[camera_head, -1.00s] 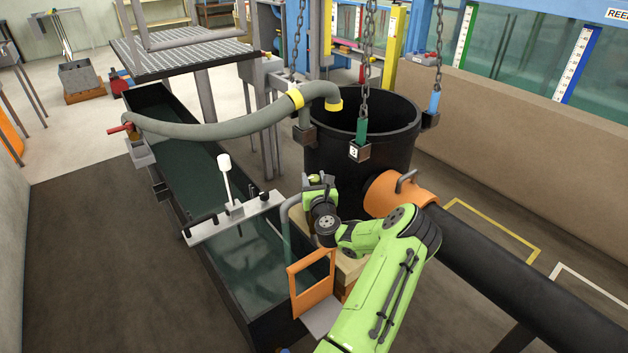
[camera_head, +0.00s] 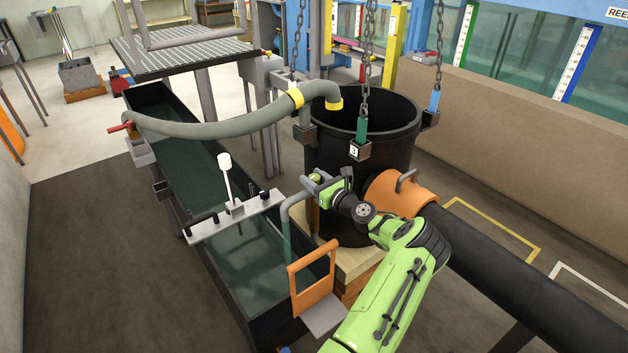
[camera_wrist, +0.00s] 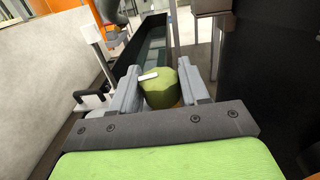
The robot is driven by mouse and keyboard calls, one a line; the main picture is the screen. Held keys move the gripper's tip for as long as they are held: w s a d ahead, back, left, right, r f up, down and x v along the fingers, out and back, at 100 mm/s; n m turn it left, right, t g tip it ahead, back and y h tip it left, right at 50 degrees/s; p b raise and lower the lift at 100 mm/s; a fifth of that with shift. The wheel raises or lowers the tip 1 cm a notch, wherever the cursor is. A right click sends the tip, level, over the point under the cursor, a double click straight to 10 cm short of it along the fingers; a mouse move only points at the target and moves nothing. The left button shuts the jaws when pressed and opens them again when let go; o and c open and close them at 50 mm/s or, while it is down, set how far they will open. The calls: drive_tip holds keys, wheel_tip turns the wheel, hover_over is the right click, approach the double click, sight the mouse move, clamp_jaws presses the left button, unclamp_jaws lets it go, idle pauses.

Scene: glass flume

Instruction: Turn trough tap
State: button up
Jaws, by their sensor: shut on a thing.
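The trough tap has a green knob with a white pointer mark on top; in the wrist view the knob (camera_wrist: 161,93) sits between my two grey fingers. My gripper (camera_head: 316,184) is shut on the knob, beside the black drum, and also shows in the wrist view (camera_wrist: 159,84). In the head view the fingers hide most of the knob. A grey bent spout pipe (camera_head: 289,214) runs from the tap over the long black trough (camera_head: 256,315), which holds greenish water.
The black drum (camera_head: 342,200) stands right behind my gripper, with an orange-collared pipe (camera_head: 400,195) at its side. An orange frame (camera_head: 312,275) stands on the trough's near end. A grey hose (camera_head: 215,130) arches above. Open floor (camera_head: 90,250) lies left.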

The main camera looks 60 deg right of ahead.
drive_tip(key=shift+f, duration=0.15)
drive_tip(key=o, duration=0.9)
drive_tip(key=shift+s, duration=0.15)
drive_tip(key=p+v, duration=0.3)
drive_tip(key=v, duration=1.2)
drive_tip(key=shift+s+a, duration=0.1)
drive_tip(key=shift+s, duration=0.15)
